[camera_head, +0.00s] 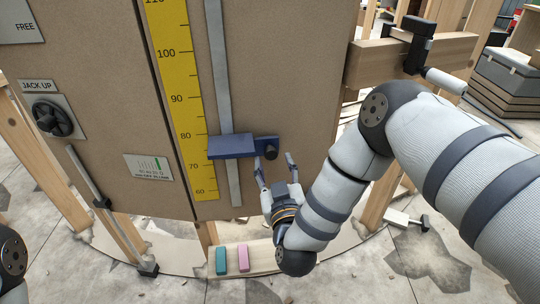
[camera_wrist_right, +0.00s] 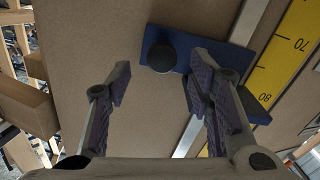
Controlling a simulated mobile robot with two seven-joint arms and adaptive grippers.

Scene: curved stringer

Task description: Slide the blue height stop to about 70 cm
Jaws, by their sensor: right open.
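The blue height stop (camera_head: 232,147) sits on a grey vertical rail (camera_head: 220,80) beside a yellow scale (camera_head: 178,75). It covers the level just below the 80 mark, above 70. Its black round knob (camera_head: 271,142) is at its right end. My right gripper (camera_head: 273,162) is open and empty just below the knob, fingers pointing up at the panel. In the right wrist view, the knob (camera_wrist_right: 161,58) shows between the two open fingertips (camera_wrist_right: 157,82), with the blue plate (camera_wrist_right: 205,48) behind the right-hand finger. I cannot tell whether a finger touches the stop. My left gripper is out of view.
A brown panel (camera_head: 285,60) stands behind the rail. A wooden beam with a black clamp (camera_head: 417,45) juts out at right. A teal block (camera_head: 221,260) and a pink block (camera_head: 243,257) lie on a board below. A black dial (camera_head: 52,118) is at left.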

